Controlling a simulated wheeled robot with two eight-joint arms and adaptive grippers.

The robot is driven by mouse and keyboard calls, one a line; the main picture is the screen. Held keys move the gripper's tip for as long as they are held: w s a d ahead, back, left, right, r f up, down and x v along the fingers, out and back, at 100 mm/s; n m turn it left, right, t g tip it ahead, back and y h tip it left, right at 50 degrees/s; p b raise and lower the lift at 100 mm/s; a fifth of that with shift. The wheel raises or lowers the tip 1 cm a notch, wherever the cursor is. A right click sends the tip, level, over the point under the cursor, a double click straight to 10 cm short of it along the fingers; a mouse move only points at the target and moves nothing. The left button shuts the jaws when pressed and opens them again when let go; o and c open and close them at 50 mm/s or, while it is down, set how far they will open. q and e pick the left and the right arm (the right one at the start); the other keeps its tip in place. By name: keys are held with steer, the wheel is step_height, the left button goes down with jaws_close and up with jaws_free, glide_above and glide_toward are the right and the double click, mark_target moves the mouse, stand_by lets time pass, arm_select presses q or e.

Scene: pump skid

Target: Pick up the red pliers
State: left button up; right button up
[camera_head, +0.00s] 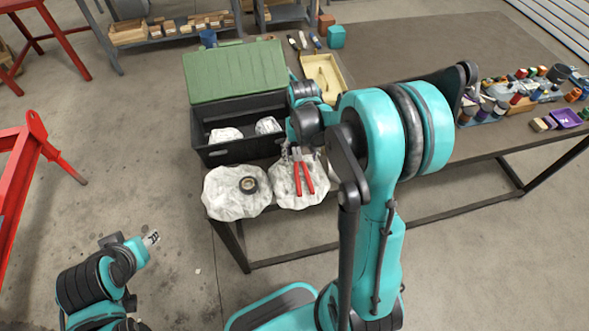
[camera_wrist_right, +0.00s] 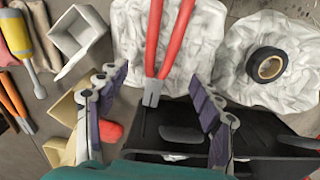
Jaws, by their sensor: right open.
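The red pliers (camera_head: 305,178) lie on a crumpled white sheet (camera_head: 286,196) at the table's front edge, red handles toward the front, grey jaws toward the back. In the right wrist view the pliers (camera_wrist_right: 171,42) point jaws-down between the fingers, apart from both. My right gripper (camera_wrist_right: 160,105) is open and empty, over the jaw end of the pliers; in the head view my arm partly hides it. My left gripper (camera_head: 151,239) is low at the left over the floor, away from the table, and too small to read.
A black toolbox (camera_head: 225,153) with a raised green lid (camera_head: 236,70) stands behind the sheets. A black tape roll (camera_head: 248,185) lies on another white sheet to the left. A yellow-handled screwdriver (camera_wrist_right: 25,42) and a whitish box (camera_wrist_right: 78,33) show in the wrist view.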

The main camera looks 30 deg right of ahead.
mark_target(301, 172)
step_height(301, 172, down, 6)
steer(key=shift+f+b, duration=0.1)
steer(key=shift+b, duration=1.05)
steer(key=shift+s, duration=0.1)
steer(key=c, duration=1.1)
